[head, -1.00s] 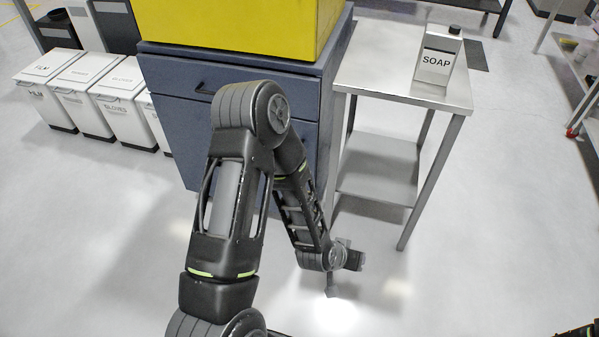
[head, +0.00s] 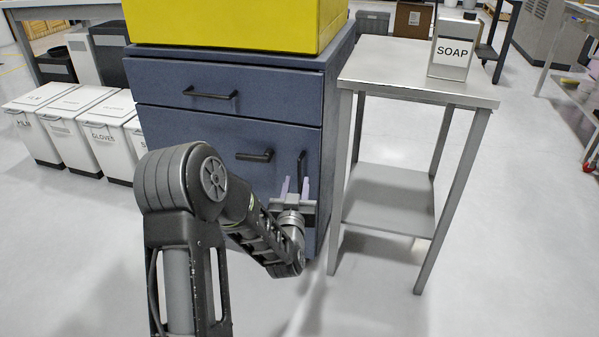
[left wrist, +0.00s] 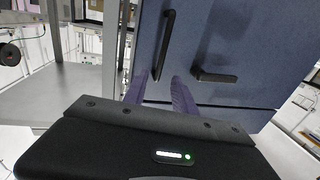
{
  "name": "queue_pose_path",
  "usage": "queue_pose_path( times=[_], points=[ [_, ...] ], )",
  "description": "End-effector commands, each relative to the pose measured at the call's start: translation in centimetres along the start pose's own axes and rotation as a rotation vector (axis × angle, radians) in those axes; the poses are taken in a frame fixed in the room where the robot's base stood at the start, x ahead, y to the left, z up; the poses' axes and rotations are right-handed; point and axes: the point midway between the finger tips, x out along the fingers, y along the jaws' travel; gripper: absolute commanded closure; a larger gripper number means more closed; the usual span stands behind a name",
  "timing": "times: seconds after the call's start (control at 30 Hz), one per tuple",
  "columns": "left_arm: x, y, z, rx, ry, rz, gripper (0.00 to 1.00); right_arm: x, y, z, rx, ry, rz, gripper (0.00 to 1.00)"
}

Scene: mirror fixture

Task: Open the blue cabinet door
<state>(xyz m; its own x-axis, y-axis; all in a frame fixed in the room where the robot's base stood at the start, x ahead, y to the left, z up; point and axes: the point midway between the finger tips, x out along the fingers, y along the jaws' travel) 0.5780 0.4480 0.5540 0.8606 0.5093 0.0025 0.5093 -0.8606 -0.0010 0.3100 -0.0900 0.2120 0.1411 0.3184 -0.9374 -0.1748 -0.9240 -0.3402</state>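The blue cabinet (head: 190,130) stands at the middle of the head view, its front shut. The lower front bears a black upright handle (head: 301,168) near its right edge and a black horizontal handle (head: 254,155) left of it. My left gripper (head: 295,187) is open and empty in front of the upright handle. In the left wrist view, the purple fingers (left wrist: 160,90) stand apart, with one end of the upright handle (left wrist: 166,40) between their tips in the picture; contact cannot be told. The horizontal handle (left wrist: 214,76) is just right of the right finger. My right gripper is out of view.
A drawer with a black handle (head: 210,94) is above the lower front. A yellow box (head: 235,22) sits on the cabinet. A metal table (head: 400,70) with a soap container (head: 453,50) stands close on the right. White bins (head: 75,130) are at left. Floor in front is clear.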

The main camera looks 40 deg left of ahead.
Motion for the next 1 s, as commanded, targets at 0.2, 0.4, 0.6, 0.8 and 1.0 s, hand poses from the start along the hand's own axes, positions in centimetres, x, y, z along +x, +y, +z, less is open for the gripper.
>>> queue_pose_path(
  times=[0.2, 0.4, 0.6, 0.8, 1.0],
  points=[
    [0.9, 0.1, 0.2, -0.001, -0.001, 0.001, 0.68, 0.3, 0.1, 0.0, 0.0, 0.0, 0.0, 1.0],
    [3.7, 0.1, 0.3, -0.002, 0.0, 0.001, 0.68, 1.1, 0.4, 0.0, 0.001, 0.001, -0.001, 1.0],
    [6.6, 0.1, 0.3, -0.002, -0.002, 0.002, 0.68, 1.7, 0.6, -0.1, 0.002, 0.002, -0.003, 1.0],
    [7.8, 0.1, 0.2, -0.001, -0.003, 0.002, 0.68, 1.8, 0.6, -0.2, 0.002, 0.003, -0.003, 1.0],
    [7.8, 0.1, 0.1, -0.001, -0.003, 0.002, 0.68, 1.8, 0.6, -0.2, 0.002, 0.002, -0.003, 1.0]
  ],
)
